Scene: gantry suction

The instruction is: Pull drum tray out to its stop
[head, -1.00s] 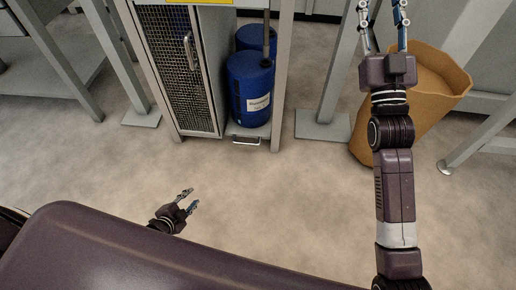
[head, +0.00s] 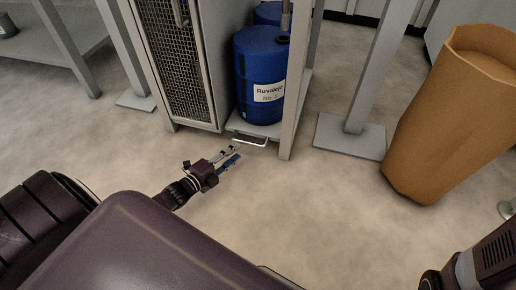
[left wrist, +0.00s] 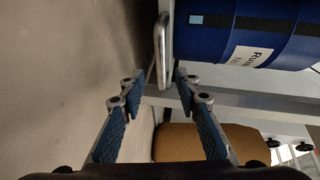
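The drum tray (head: 270,131) is a grey shelf low in the cabinet, with a blue drum (head: 258,85) standing upright on it. A pale metal bar handle (head: 250,141) is on its front edge. My left gripper (head: 236,154) is low over the floor just in front of the handle, fingers apart. In the left wrist view the handle (left wrist: 162,45) lies between the lines of the open fingertips (left wrist: 157,82); I cannot tell whether they touch it. The drum (left wrist: 245,32) fills the upper right there. My right gripper is out of view; only part of its arm shows.
A second blue drum (head: 268,13) stands behind the first. A mesh door (head: 178,70) is left of the tray, and a grey post (head: 298,80) right of it. A tan bin (head: 455,115) stands at the right. The floor before the tray is clear.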

